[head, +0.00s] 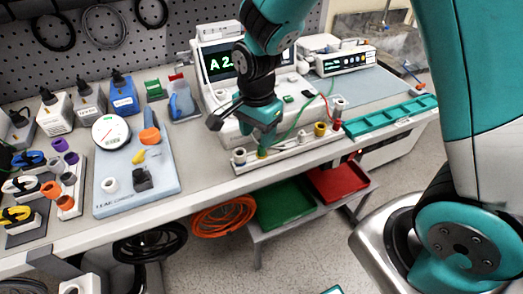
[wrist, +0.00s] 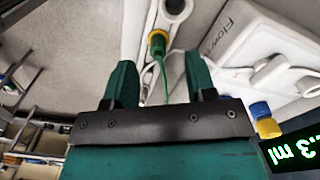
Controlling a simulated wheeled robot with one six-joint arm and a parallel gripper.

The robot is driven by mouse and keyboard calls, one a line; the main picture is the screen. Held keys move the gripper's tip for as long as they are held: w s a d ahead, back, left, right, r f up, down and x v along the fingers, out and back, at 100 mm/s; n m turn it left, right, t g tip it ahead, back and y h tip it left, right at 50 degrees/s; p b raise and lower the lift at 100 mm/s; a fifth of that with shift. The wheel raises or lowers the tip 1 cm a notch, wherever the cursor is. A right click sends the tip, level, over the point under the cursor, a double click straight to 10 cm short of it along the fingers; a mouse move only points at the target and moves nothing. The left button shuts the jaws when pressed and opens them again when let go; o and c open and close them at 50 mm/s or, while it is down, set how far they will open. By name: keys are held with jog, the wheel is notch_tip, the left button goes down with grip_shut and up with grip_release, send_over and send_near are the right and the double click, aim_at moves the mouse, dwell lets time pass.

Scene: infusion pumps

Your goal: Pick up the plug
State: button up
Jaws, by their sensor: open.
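In the head view my gripper (head: 262,146) points down over the left part of the white strip (head: 290,150) at the bench's front edge. A bit of yellow (head: 262,154) shows right below the fingers there; the rest is hidden by them.
A pump with a green display (head: 219,64) stands just behind the strip. A yellow fitting (head: 320,128) and a white fitting (head: 239,155) stand on the strip. A gauge board (head: 135,185) lies left, a teal tray (head: 390,117) right. Green and red bins sit below.

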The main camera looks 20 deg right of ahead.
aim_at(262, 153)
jog(key=f, duration=0.2)
jog(key=d+f+p, duration=0.1)
jog(key=f, duration=0.1)
jog(key=shift+f, duration=0.65)
grip_shut()
